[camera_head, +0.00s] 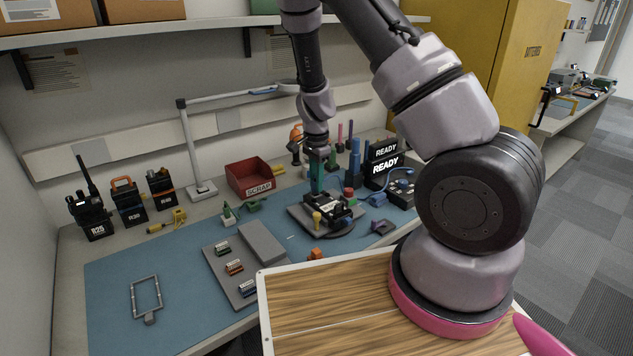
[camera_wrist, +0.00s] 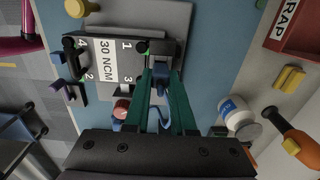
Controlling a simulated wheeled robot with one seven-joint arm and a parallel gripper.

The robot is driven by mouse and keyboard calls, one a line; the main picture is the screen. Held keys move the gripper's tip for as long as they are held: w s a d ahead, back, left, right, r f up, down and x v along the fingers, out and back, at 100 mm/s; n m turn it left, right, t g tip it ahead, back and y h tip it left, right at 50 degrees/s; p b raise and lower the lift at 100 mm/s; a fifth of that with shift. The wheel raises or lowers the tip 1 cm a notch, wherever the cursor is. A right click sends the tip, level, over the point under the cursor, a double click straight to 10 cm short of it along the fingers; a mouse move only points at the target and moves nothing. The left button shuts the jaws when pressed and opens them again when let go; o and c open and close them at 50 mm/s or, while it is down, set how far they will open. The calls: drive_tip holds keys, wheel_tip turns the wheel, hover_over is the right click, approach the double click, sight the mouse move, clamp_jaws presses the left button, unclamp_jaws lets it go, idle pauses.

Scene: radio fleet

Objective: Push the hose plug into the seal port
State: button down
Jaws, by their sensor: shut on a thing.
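My gripper (camera_wrist: 161,72) has teal fingers and is shut on a small blue plug (camera_wrist: 161,78), which I take to be the hose plug. It also shows in the head view (camera_head: 316,190), pointing down over the back of a black radio (camera_head: 338,212). In the wrist view the radio (camera_wrist: 104,82) carries a white label reading "30 NCM" with numbered corners. The plug is close to a dark end part of the radio. The fingertips hide the seal port, and I cannot tell whether the plug is in it. Part of a blue hose (camera_wrist: 166,119) shows between the fingers.
The radio lies on a grey fixture plate (camera_wrist: 172,18) on the blue mat (camera_head: 120,310). A red scrap bin (camera_head: 249,178) stands behind left. A tester (camera_head: 402,194) and "READY" displays (camera_head: 385,164) stand to the right. A white bottle (camera_wrist: 235,114) is near the fingers.

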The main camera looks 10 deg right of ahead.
drive_tip(key=shift+f, duration=0.55)
idle(0.6)
drive_tip(key=shift+c, duration=1)
unclamp_jaws()
drive_tip(key=shift+r, duration=0.1)
drive_tip(key=shift+r, duration=2.45)
